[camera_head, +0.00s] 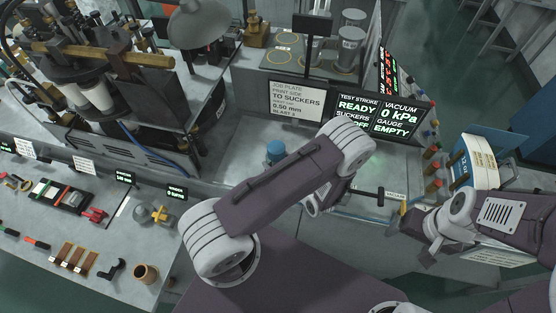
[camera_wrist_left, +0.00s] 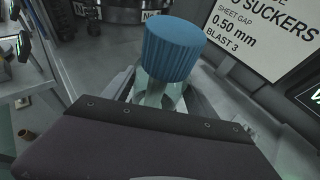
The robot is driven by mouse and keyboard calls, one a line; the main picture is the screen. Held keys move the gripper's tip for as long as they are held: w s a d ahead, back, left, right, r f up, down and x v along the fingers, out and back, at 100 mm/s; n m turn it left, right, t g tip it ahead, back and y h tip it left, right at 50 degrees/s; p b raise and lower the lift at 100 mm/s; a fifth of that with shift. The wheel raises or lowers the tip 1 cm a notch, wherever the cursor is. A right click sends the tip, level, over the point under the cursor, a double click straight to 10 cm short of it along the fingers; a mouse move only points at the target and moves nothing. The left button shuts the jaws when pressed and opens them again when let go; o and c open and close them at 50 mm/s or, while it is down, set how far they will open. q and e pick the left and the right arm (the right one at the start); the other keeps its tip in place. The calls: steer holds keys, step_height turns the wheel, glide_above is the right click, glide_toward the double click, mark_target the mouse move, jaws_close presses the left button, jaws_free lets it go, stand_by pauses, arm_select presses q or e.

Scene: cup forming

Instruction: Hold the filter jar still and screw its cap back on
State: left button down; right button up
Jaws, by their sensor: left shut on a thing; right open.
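The filter jar (camera_wrist_left: 160,90) is clear with a blue ribbed cap (camera_wrist_left: 173,47) on its top in the left wrist view. I cannot tell how tightly the cap sits. In the head view the blue cap (camera_head: 275,148) shows just beyond my left arm, which hides most of the jar. My left gripper (camera_wrist_left: 158,98) is shut on the jar below the cap; its fingers are mostly hidden behind its dark housing. My right gripper (camera_head: 413,238) is open and empty at the right, well apart from the jar, near the front edge of the machine.
A job plate sign (camera_head: 297,100) stands behind the jar, with lit display panels (camera_head: 380,115) to its right. A heavy press (camera_head: 95,75) stands at the left. Small tools and a brown cup (camera_head: 146,274) lie on the left bench. A blue-and-white box (camera_head: 478,160) stands at the right.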

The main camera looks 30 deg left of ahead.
arm_select(q)
steer(key=shift+f, duration=0.2)
steer(key=shift+c, duration=1.3)
jaws_free()
steer(key=shift+r, duration=0.3)
steer(key=b+v, duration=0.3)
steer(key=v, duration=0.9)
steer(key=shift+b, duration=0.35)
steer(key=shift+s+f, duration=0.1)
